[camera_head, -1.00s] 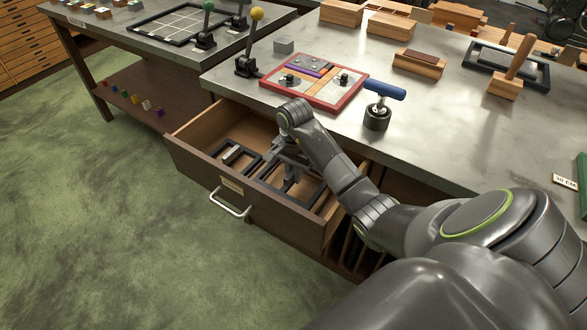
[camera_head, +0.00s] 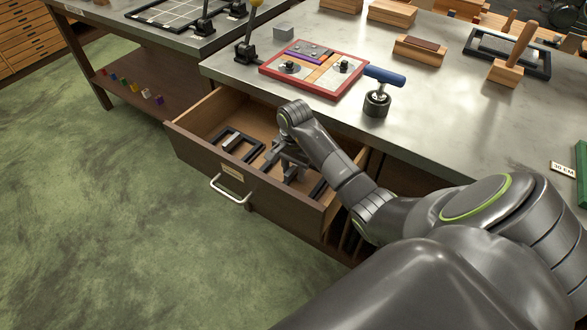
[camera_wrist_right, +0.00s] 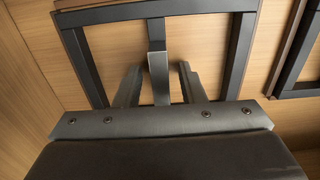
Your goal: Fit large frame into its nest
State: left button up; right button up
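The large dark frame (camera_wrist_right: 242,50) lies flat in the open drawer, partly hidden by my right gripper in the head view. In the wrist view a grey bar (camera_wrist_right: 157,50) stretches from its far side toward me. My right gripper (camera_head: 288,172) is inside the drawer. In the wrist view its two fingers (camera_wrist_right: 158,85) are apart, one on each side of the bar, with visible gaps. Whether they touch the frame is unclear. My left gripper is out of view. I cannot tell which spot is the frame's nest.
The drawer (camera_head: 205,158) also holds a smaller dark frame (camera_head: 237,145) at left. On the bench above are a red-edged board (camera_head: 315,68), a blue-handled tool (camera_head: 378,95), a black lever stand (camera_head: 247,55) and wooden blocks (camera_head: 420,50). Drawer walls stand close around my gripper.

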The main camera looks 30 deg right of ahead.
aim_at(293, 167)
jog(key=shift+r, duration=0.2)
notch_tip(293, 167, up, 6)
jog(key=shift+w+d+r, duration=0.1)
jog(key=shift+r+p, duration=2.85)
